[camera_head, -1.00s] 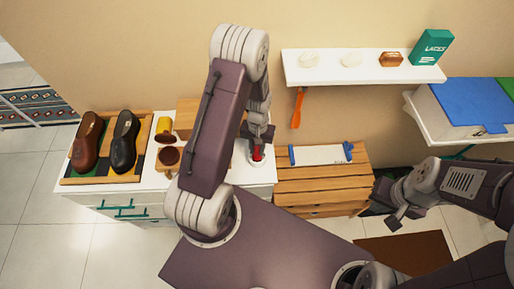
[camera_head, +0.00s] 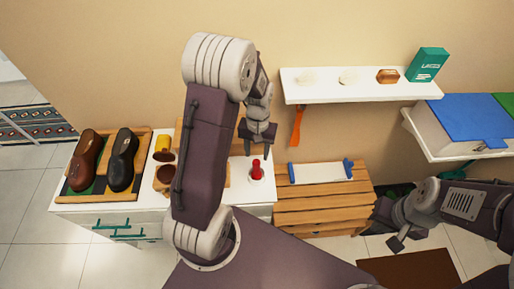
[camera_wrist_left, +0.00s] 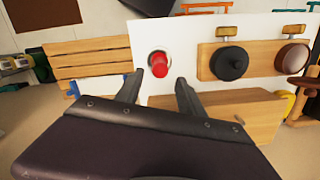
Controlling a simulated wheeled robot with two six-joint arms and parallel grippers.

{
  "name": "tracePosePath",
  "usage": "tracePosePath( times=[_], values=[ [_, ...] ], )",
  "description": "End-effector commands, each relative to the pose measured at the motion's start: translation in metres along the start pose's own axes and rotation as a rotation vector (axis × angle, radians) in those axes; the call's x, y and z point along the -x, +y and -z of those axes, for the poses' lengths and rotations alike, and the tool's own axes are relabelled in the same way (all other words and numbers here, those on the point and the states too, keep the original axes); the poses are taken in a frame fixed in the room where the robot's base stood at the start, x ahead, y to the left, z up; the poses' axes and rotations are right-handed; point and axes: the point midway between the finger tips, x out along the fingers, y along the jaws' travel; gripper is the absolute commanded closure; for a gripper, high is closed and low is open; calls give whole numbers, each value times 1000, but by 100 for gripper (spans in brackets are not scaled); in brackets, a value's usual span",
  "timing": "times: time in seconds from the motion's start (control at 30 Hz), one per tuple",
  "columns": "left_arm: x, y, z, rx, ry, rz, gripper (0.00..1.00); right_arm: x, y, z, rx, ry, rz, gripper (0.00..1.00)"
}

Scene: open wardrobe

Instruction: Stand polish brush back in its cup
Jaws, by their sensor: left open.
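How deep the brush sits is hidden. My left gripper (camera_head: 256,147) is open and empty just above the brush, apart from it. In the left wrist view its fingers (camera_wrist_left: 159,80) are spread either side of the handle's line. My right gripper (camera_head: 394,226) hangs at the right, away from the brush; its jaws are unclear.
A tray with brown and black shoes (camera_head: 121,160) stands at the left. A slatted bench (camera_head: 322,205) is at the right. A wall shelf (camera_head: 360,90) hangs above it.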

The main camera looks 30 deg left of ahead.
Motion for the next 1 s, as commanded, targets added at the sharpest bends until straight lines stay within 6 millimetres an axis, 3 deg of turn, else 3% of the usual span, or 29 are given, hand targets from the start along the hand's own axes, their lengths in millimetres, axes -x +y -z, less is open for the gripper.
tracePosePath(
  times=[0.13, 0.37, 0.47, 0.6, 0.7, 1.0],
  values=[
    [21, 0, 1, 0, 2, 0, 54, -3, 0, 0, 0, 0, 0, 100],
    [30, 1, -2, -5, 3, 0, 54, -3, 0, 0, 0, 0, 0, 100],
    [37, 11, -26, -59, 47, -5, 54, -2, 0, 0, 0, 0, 0, 100],
    [41, 24, -76, -166, 136, -15, 54, -3, 0, 0, 0, 0, 0, 100],
    [40, 27, -98, -211, 174, -20, 54, -3, 0, 0, 0, 0, 0, 100],
    [38, 27, -103, -221, 183, -22, 54, -4, 0, 0, 0, 0, 0, 100]
  ],
)
